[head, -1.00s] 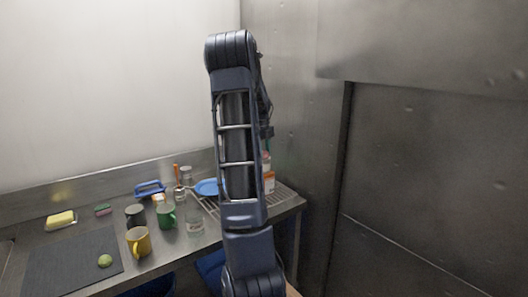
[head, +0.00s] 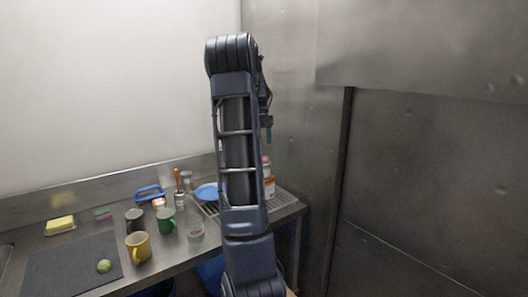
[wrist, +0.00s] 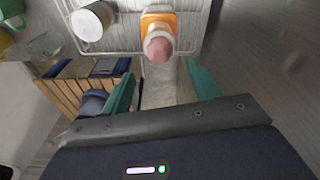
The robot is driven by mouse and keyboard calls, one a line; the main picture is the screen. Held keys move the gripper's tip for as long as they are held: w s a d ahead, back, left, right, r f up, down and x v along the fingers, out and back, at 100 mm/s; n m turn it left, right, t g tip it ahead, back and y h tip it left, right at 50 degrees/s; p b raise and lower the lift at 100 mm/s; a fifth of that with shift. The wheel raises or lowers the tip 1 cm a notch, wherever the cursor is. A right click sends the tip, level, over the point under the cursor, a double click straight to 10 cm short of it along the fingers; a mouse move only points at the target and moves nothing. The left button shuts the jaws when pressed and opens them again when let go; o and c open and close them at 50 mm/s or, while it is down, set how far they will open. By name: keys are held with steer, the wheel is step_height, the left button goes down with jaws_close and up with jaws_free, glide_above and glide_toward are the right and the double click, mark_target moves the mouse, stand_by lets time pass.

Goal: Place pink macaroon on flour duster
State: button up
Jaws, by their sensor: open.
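A pink round piece, which looks like the pink macaroon (wrist: 158,50), sits on top of a white-and-orange container. This container, which I take for the flour duster (wrist: 158,20), stands on the wire rack. In the head view the pink top (head: 266,160) and the orange-and-white body (head: 269,187) show just right of my arm. My gripper (wrist: 160,70) is open, its two teal fingers apart with nothing between them. In the head view a teal fingertip (head: 268,136) hangs above the pink piece, apart from it.
The wire rack (head: 284,200) lies at the counter's right end, near the metal wall. A blue plate (head: 208,191), green mug (head: 166,221), yellow mug (head: 138,246) and glass (head: 195,230) stand left of my arm. A white cup (wrist: 92,21) is left of the container.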

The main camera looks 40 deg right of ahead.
step_height(320, 180, up, 5)
steer(key=s+a+n+t, duration=0.1)
steer(key=s+a+n, duration=0.3)
steer(key=a+n, duration=0.3)
steer(key=s+a+r+n+t, duration=0.1)
steer(key=s+a+n, duration=0.3)
steer(key=a, duration=0.5)
steer(key=s+a+n+t, duration=0.1)
steer(key=s+a+n, duration=0.2)
steer(key=a+n, duration=0.5)
steer(key=s+a+f+n+t, duration=0.1)
steer(key=s+a+f+n, duration=0.2)
steer(key=s+a+n, duration=0.4)
steer(key=s+a+f+n+t, duration=0.2)
steer(key=s+a+f+n, duration=0.2)
steer(key=s+a+n, duration=0.3)
steer(key=shift+s+a+f, duration=0.15)
steer(key=shift+a+f, duration=0.05)
steer(key=shift+a, duration=0.35)
